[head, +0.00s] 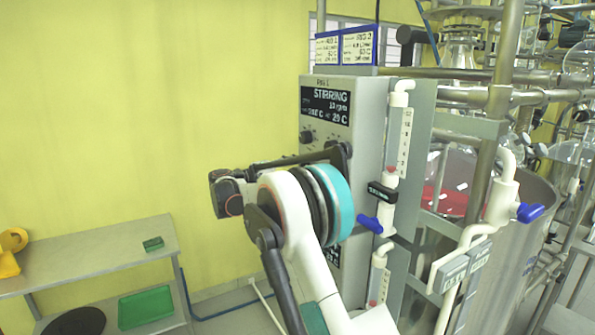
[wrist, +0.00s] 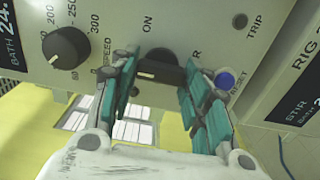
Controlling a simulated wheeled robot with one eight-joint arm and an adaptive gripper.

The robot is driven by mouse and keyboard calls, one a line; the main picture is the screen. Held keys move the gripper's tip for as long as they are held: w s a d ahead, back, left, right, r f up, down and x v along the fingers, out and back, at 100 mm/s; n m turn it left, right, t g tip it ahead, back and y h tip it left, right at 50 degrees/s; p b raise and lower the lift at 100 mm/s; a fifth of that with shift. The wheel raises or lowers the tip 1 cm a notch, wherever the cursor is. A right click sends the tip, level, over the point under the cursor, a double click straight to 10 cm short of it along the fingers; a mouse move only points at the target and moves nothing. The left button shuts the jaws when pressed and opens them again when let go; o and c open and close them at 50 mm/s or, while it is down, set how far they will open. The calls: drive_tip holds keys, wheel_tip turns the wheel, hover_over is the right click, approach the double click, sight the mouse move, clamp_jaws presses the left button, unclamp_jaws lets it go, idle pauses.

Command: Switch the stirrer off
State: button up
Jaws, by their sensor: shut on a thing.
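The grey control box (head: 365,100) stands in the middle of the head view, with a black display reading STIRRING (head: 325,106). In the wrist view its panel carries a black switch (wrist: 160,65) with ON printed above it. My gripper (wrist: 160,78) has its teal-padded fingers on either side of this switch and is shut on it. The fingers hide part of the label beside the switch. A black speed knob (wrist: 67,48) is to the left, and a blue reset button (wrist: 225,79) is close to the right finger. In the head view my arm hides the switch.
A trip light (wrist: 240,20) is at the upper right of the panel. White pipes with blue valve handles (head: 530,212) and a steel vessel (head: 520,260) stand right of the box.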

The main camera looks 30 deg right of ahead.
idle(0.3)
drive_tip(key=o, duration=1.1)
drive_tip(key=shift+c, duration=0.2)
drive_tip(key=shift+a, duration=0.1)
drive_tip(key=a, duration=1.1)
drive_tip(key=shift+s+a, duration=0.2)
drive_tip(key=shift+a, duration=0.2)
